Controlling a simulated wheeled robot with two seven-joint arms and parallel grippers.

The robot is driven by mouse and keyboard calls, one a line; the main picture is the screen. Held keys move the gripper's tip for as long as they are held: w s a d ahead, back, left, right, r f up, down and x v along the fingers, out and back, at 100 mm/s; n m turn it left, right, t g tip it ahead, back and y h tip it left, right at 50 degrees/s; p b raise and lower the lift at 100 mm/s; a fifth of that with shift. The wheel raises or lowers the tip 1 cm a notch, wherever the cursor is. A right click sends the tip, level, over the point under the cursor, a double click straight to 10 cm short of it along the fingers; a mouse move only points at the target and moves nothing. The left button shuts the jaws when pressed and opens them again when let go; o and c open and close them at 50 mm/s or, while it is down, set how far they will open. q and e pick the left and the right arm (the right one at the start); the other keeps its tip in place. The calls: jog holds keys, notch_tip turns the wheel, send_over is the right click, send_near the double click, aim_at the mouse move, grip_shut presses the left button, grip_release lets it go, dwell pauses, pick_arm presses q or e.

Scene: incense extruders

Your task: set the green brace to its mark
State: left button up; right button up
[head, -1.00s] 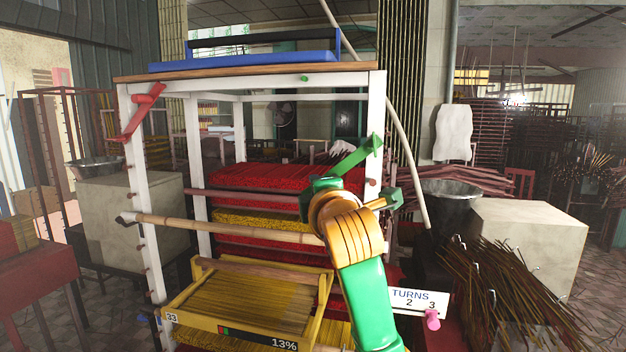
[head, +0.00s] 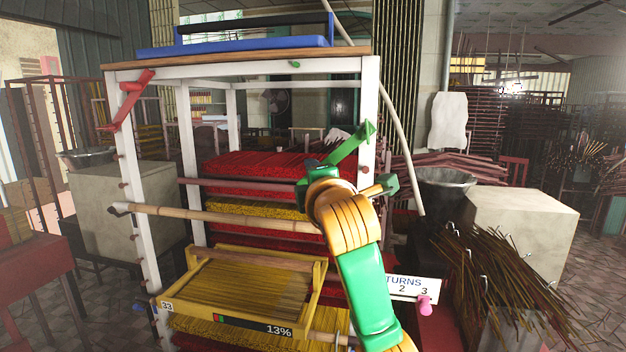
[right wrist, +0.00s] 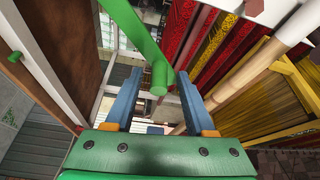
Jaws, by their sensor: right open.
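The green brace (head: 351,145) is a bar at the right front white post, slanting up to the right in the head view. In the right wrist view the green brace (right wrist: 140,35) comes down from the top, and its round end lies between my fingers. My right gripper (right wrist: 160,76) is open, its two blue fingers standing either side of that end; contact cannot be told. In the head view its fingers are largely hidden behind my orange wrist. My left gripper is not in view.
A red brace (head: 127,100) hangs at the left front post (head: 143,220). A bamboo pole (head: 220,216) crosses the rack's front above a yellow tray (head: 235,285) reading 13%. A TURNS sign (head: 415,287) and incense bundles (head: 500,285) stand to the right.

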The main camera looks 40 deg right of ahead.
jog(key=v, duration=0.7)
